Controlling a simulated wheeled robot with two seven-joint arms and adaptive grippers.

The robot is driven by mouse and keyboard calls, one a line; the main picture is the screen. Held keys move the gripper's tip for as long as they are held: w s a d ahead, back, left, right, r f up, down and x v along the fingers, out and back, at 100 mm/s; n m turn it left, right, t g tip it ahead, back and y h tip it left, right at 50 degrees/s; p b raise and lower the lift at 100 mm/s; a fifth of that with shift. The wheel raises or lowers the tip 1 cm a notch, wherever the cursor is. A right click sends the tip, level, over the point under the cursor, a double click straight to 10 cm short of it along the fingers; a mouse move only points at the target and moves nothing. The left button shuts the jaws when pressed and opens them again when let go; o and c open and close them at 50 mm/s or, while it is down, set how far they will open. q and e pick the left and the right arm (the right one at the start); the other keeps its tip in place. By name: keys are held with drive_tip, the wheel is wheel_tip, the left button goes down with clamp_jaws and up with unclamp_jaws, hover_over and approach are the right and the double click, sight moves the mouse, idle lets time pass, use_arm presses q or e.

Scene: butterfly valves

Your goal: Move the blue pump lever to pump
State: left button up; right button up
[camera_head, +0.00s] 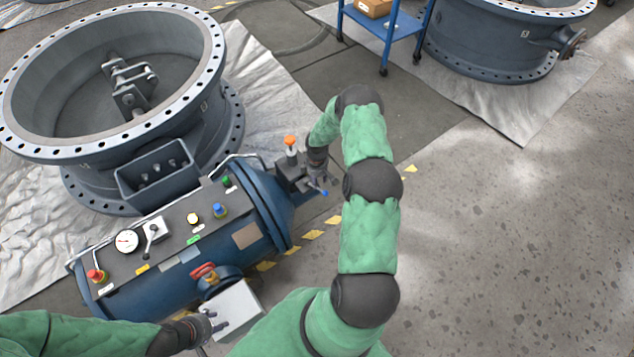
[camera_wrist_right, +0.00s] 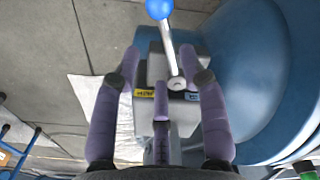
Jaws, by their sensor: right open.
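The blue pump lever (camera_head: 322,191) is a metal rod with a blue tip, at the right end of the blue tank. In the right wrist view the lever (camera_wrist_right: 168,45) runs from a round pivot up to its blue knob at the top edge. My right gripper (camera_head: 318,172) is at the lever's block; its fingers are open. In the wrist view the fingers of the right gripper (camera_wrist_right: 168,80) spread on both sides of the pivot; I cannot tell whether they touch the lever. A yellow label (camera_wrist_right: 145,93) and a blue label (camera_wrist_right: 192,96) flank the pivot. My left gripper (camera_head: 212,322) is at lower left, its opening unclear.
The blue tank (camera_head: 165,292) carries gauges and knobs on its top panel. An orange knob (camera_head: 290,142) stands beside the lever block. A red valve handle (camera_head: 203,271) and a pale box (camera_head: 238,305) are near my left gripper. Large flanged valves stand behind; floor is clear at right.

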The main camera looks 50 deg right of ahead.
wheel_tip(320, 180, up, 10)
idle(0.4)
drive_tip(key=shift+a+f, duration=0.1)
